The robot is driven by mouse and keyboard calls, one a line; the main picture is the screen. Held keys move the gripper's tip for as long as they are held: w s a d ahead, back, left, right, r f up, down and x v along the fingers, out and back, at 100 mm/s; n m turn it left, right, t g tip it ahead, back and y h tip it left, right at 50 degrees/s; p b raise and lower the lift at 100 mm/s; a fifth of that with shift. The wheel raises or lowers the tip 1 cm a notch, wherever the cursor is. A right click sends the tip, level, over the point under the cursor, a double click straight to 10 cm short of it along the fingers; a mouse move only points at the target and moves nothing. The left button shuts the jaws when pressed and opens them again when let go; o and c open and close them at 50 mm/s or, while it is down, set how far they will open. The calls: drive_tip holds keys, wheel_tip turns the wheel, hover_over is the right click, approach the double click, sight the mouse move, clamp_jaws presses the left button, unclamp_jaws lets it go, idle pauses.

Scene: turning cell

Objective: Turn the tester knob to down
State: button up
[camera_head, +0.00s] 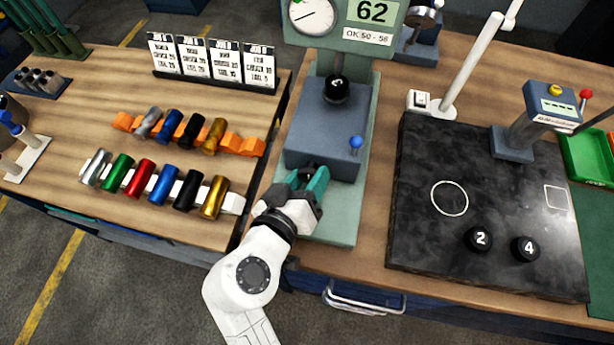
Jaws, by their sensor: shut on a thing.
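A black ball (336,89) sits on top of the body. A small blue ball-ended part (355,142) stands at the body's right front. My gripper (309,181), with teal fingers, is at the front face, shut on the tester knob. The knob is mostly hidden by the fingers, so its direction cannot be told.
Right of the tester lies a black stone plate (425,220) with balls marked 2 (478,238) and 4 (525,248). A white lamp post (472,65) stands behind it. On the left bench are several coloured cylinders (163,184) and job cards (211,59).

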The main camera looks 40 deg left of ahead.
drive_tip(key=o, duration=1)
drive_tip(key=b+v, duration=0.1)
drive_tip(key=v, duration=1)
drive_tip(key=shift+b, duration=0.35)
drive_tip(key=shift+w, duration=0.1)
